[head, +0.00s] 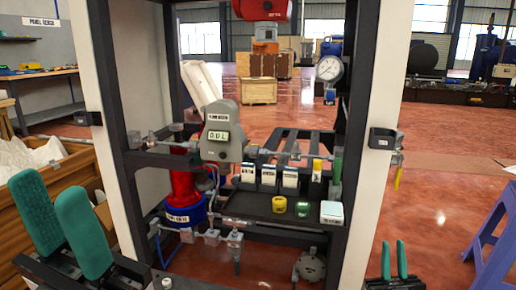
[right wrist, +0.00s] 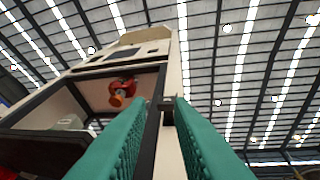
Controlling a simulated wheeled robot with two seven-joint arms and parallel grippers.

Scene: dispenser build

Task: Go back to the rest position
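My left gripper (head: 52,190) is at the lower left of the head view, its two teal fingers pointing up and spread apart with nothing between them. My right gripper (head: 394,246) is at the bottom right of the head view, fingers up, with a gap and nothing held. In the right wrist view its teal fingers (right wrist: 160,105) stand apart, with the post and ceiling beyond them. The dispenser frame (head: 348,120) stands ahead, between the two grippers in the picture.
The frame holds a grey flow meter (head: 221,132), a pressure gauge (head: 328,69), a red and blue vessel (head: 184,205) and a shelf with yellow (head: 279,205) and green (head: 303,209) items. A wooden crate (head: 80,172) is at left, a purple stool (head: 494,235) at right.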

